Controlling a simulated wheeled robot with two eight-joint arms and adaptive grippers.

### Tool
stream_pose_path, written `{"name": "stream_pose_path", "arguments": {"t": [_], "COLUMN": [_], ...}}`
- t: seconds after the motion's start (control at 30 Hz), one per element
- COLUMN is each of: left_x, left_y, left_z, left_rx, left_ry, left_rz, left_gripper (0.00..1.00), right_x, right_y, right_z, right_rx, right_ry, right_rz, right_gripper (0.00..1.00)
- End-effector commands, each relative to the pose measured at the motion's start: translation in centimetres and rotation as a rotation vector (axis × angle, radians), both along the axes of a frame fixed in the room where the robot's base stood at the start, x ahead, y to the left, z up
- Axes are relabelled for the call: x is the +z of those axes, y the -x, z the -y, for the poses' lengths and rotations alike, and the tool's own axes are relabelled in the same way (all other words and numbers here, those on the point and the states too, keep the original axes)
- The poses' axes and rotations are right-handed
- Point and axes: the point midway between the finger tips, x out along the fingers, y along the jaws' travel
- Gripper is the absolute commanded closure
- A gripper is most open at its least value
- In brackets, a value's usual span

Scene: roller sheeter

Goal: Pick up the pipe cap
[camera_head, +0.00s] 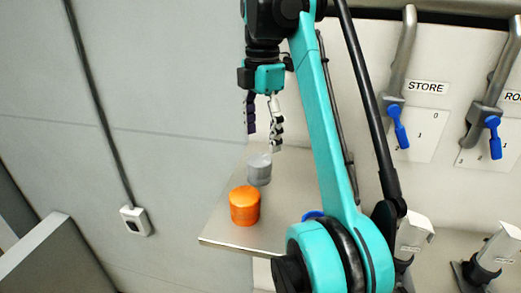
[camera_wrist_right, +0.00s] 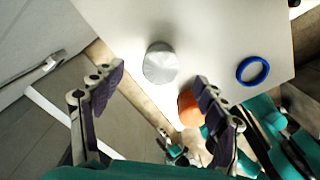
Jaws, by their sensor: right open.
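Two short round caps stand on the table. One is a grey metal cap (camera_head: 259,170), and the other is an orange cap (camera_head: 245,206) in front and slightly left of it. I cannot tell by name which is the pipe cap. My right gripper (camera_head: 263,140) is open and empty, pointing down just above the grey cap, with no contact visible. In the right wrist view the grey cap (camera_wrist_right: 160,64) shows ahead between the two spread fingers. The orange cap (camera_wrist_right: 190,110) is partly hidden by the right-hand finger there. My left gripper is not in view.
A blue ring (camera_wrist_right: 252,71) lies on the table (camera_wrist_right: 215,30); my arm mostly hides it in the head view. The table's left edge is close to the caps. Pipes with blue-handled valves (camera_head: 398,125) and a STORE label line the wall at right.

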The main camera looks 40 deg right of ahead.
Motion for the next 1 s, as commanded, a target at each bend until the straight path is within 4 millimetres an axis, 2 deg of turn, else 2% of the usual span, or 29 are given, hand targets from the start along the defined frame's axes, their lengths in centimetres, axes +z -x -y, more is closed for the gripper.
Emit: {"name": "stream_pose_path", "arguments": {"t": [0.43, 0.73, 1.0], "left_x": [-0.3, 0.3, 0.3], "left_y": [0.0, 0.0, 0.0], "left_z": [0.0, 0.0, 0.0], "left_rx": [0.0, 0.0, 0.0], "left_ry": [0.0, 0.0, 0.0], "left_rz": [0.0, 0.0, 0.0], "left_gripper": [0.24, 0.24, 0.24], "right_x": [-3.5, -7.2, -7.8], "right_y": [-0.2, -0.5, -0.5], "right_z": [-0.3, -0.8, -0.8], "right_rx": [0.0, 0.0, 0.0], "right_ry": [0.0, 0.0, 0.0], "right_rz": [0.0, 0.0, 0.0], "right_gripper": [0.27, 0.27, 0.27]}}
